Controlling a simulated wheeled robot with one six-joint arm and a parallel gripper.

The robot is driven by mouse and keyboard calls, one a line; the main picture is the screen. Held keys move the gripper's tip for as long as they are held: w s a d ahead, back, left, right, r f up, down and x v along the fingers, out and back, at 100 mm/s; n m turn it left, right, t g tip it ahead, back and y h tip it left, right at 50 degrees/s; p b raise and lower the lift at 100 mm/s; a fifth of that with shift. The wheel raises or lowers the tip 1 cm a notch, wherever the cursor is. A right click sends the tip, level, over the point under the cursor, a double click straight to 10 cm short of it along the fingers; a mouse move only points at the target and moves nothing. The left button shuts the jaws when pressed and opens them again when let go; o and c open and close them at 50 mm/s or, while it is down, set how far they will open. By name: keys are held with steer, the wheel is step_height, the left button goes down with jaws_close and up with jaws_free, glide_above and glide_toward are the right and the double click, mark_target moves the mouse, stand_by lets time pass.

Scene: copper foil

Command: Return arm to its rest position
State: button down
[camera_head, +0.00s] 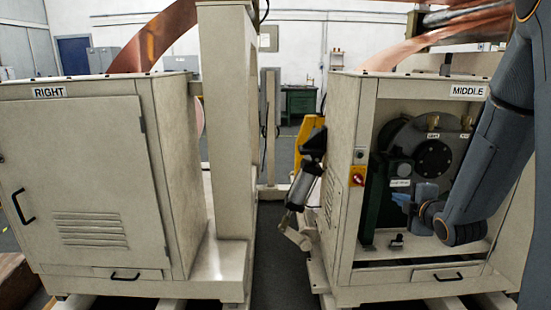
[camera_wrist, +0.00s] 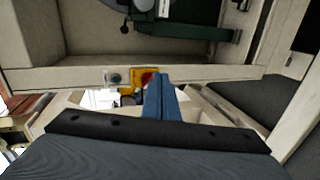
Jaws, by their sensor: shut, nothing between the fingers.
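My arm comes down along the right side of the head view, in front of the open bay of the cabinet marked MIDDLE (camera_head: 345,205). It bends at the wrist low in the bay's opening. My gripper (camera_head: 407,203) is small and light blue in the head view, left of the wrist. In the wrist view my gripper (camera_wrist: 160,82) shows its blue fingers together, with nothing held. Past the fingertips in the wrist view is the yellow and red switch (camera_wrist: 146,77) on the cabinet's post. I cannot tell the exact gap to the cabinet.
The switch (camera_head: 357,176) is left of the bay. Inside the bay is a dark round machine part (camera_head: 434,157); a small black item (camera_head: 397,242) is on the bay floor. The closed cabinet marked RIGHT (camera_head: 80,170) stands left, across a narrow aisle. A grey cylinder (camera_head: 303,186) protrudes into the aisle.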

steer(key=s+a+f+m+g, duration=0.2)
steer(key=s+a+m+g, duration=0.2)
steer(key=s, duration=0.6)
steer(key=s+a+f+m+g, duration=0.2)
steer(key=s+a+m+g, duration=0.3)
steer(key=s, duration=0.5)
steer(key=s+a+f+m+g, duration=0.2)
steer(key=s+a+m+g, duration=0.3)
steer(key=s+a+m, duration=0.3)
steer(key=s, duration=0.3)
steer(key=shift+a+f, duration=0.2)
steer(key=shift+a, duration=0.05)
